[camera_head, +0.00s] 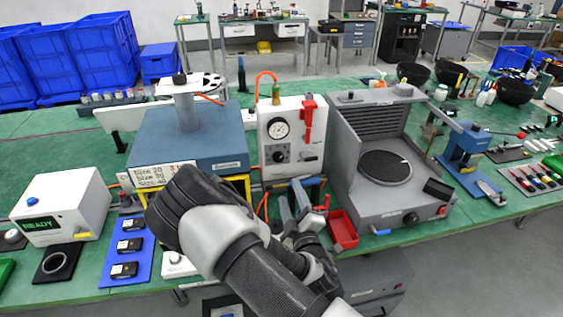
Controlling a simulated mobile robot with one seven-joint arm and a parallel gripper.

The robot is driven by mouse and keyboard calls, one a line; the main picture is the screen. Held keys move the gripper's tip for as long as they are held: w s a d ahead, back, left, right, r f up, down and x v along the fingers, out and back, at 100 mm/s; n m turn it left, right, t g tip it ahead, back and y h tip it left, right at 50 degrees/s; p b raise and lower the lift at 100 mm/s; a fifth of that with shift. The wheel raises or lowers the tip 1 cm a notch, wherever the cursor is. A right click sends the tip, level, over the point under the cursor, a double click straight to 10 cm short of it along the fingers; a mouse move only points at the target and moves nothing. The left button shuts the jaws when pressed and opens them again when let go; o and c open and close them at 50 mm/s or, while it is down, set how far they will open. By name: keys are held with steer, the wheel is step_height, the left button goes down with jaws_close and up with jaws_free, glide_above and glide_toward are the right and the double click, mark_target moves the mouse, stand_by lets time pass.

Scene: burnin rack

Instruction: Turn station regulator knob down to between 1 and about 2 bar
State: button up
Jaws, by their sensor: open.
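The white regulator panel (306,114) stands upright behind the bench's middle. It carries a round pressure gauge (279,128) with a white face; its needle reading is too small to tell. Below the gauge is a dark round knob (280,157), which I take as the regulator knob. A red lever (308,119) is on the panel's right side. My gripper (300,199) is open in front of and below the panel, lower than the knob and apart from it. My arm partly covers the area left of it.
A blue-grey press station (187,135) stands left of the panel, and a grey machine with a round plate (385,166) stands right. A red bin (342,231) sits close right of my gripper. An orange hose (266,76) rises above the panel.

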mark_target(279, 159)
steer(key=p+x, duration=0.1)
steer(key=x, duration=1.4)
steer(key=shift+w+p, duration=0.15)
steer(key=shift+p, duration=0.25)
steer(key=shift+c, duration=0.2)
steer(key=shift+f, duration=0.1)
steer(key=c, duration=1)
